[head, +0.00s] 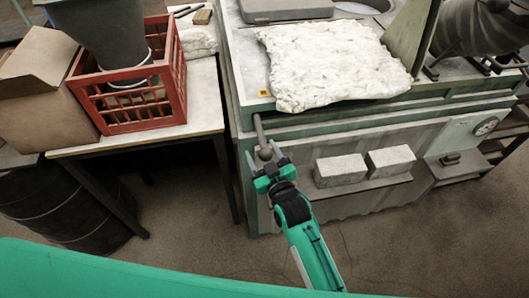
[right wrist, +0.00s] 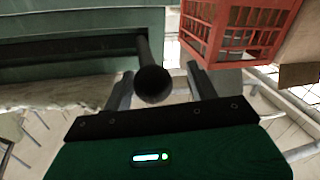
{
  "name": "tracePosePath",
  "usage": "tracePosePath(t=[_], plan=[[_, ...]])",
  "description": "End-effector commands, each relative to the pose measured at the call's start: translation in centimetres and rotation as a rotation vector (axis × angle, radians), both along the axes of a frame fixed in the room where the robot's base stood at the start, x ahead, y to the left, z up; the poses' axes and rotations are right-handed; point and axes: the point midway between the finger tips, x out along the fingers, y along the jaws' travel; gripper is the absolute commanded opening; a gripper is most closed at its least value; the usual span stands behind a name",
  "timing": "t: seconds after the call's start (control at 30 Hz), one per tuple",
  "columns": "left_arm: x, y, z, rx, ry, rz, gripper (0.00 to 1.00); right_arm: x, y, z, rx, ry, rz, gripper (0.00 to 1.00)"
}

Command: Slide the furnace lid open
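The green furnace (head: 350,125) stands right of centre in the head view, with a white fibrous blanket (head: 335,62) on its top. A rod handle (head: 259,130) with a dark round knob (head: 265,153) sticks out at its front left corner. I cannot tell which part of the lid the rod joins. My right gripper (head: 265,165) is at the knob. In the right wrist view the knob (right wrist: 153,85) sits between the open fingers of my right gripper (right wrist: 160,86), with a gap on both sides. My left gripper is out of view.
A table (head: 205,122) left of the furnace holds a red crate (head: 125,100) with a grey bucket and a cardboard box (head: 40,95). A dark barrel (head: 65,215) stands below. Two pale bricks (head: 341,170) rest on a front ledge. Bare floor lies in front.

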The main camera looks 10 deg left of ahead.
Motion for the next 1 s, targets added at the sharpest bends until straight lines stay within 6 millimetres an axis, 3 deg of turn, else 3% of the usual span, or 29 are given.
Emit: tracePosePath(t=[0.37, 1.0], plan=[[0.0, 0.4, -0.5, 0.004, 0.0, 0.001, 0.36, -0.8, -0.6, -0.2, -0.002, 0.0, -0.002, 0.59], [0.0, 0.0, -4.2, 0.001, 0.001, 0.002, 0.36, -10.9, -6.0, -0.3, -0.003, 0.001, 0.0, 0.59]])
